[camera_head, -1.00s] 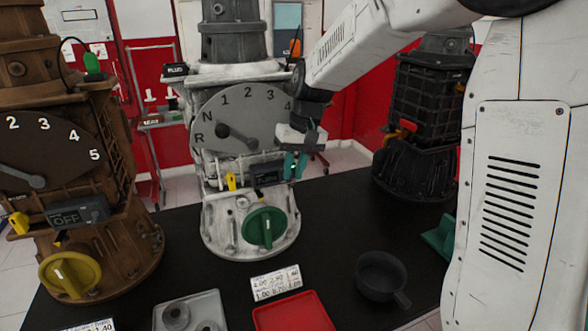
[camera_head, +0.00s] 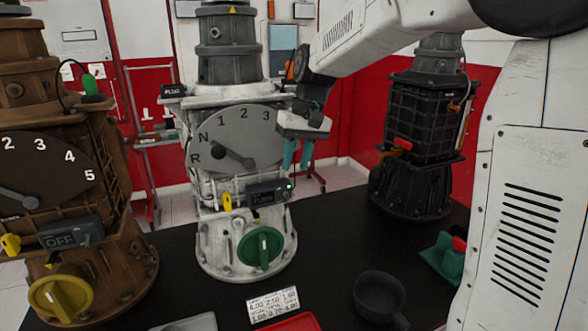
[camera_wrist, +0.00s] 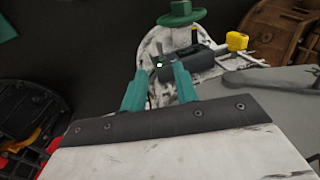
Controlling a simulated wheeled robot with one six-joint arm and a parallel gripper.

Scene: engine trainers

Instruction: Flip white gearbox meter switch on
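The white gearbox (camera_head: 215,262) stands on the black table at centre. Its dark meter (camera_head: 268,193) sits between the number dial and the green knob (camera_head: 261,248). A small green light (camera_head: 290,186) shows at the meter's right end; the display is too small to read and the switch lever is not clear. My gripper (camera_head: 296,167) is just above the meter's right end, its teal fingers apart and empty. In the wrist view, the meter (camera_wrist: 201,62) lies beyond the fingertips (camera_wrist: 160,70), and its light (camera_wrist: 159,65) shows between them. I see no contact.
A brown gearbox (camera_head: 110,262) with a meter reading OFF (camera_head: 72,235) stands at left. A black gearbox (camera_head: 418,125) stands at back right. A dark cup (camera_head: 379,297), a label card (camera_head: 272,304) and a red tray (camera_head: 290,322) are in front.

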